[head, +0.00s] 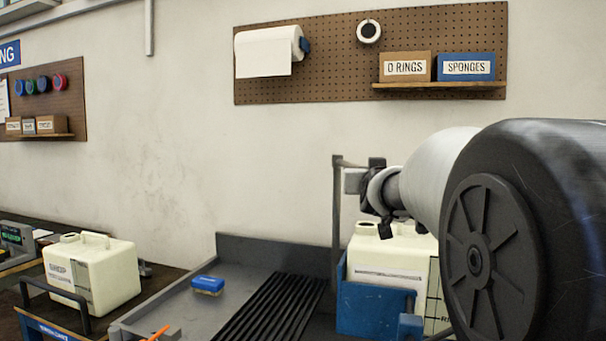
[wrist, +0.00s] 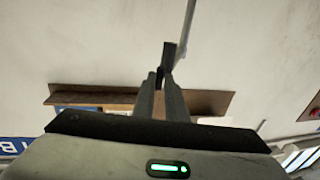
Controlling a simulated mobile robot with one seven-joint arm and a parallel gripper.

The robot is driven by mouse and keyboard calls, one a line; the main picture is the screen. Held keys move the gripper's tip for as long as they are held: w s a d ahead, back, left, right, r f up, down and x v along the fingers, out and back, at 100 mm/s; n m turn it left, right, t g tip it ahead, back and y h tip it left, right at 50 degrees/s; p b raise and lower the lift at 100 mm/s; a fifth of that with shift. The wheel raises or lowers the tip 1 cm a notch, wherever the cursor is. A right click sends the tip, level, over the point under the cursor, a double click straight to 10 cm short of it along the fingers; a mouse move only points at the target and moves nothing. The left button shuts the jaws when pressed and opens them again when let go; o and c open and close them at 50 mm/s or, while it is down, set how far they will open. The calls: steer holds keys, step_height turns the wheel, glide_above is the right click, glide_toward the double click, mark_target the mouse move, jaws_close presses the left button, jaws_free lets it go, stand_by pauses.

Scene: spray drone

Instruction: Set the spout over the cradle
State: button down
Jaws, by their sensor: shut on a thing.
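A thin grey upright pipe (head: 337,215), which looks like the spout's stand, bends at its top toward my gripper (head: 373,182). My gripper is shut on a small dark piece, apparently the spout's handle; in the wrist view the dark piece (wrist: 168,54) sits between the fingertips (wrist: 165,78). A grey rod (wrist: 187,25) runs up from it. The blue cradle (head: 372,308) stands below, with a cream tank (head: 385,250) in it. The gripper is above the tank. My arm hides the tank's right part. The spout's outlet cannot be made out.
A grey bench tray (head: 178,298) with black slats (head: 270,308) lies left of the cradle, a blue and yellow sponge (head: 208,285) on it. Another cream tank (head: 92,270) stands farther left. The wall behind carries a pegboard (head: 335,55) with a shelf (head: 440,85).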

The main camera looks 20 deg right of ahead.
steer(key=c, duration=2.1)
jaws_free()
steer(key=shift+w+a+r, duration=0.1)
steer(key=shift+r, duration=0.25)
steer(key=o, duration=0.3)
steer(key=shift+w+f, duration=0.1)
steer(key=shift+f, duration=0.15)
steer(key=shift+o, duration=0.2)
steer(key=p+v, duration=0.4)
steer(key=v, duration=1.3)
steer(key=shift+s, duration=0.25)
steer(key=shift+a+f, duration=0.1)
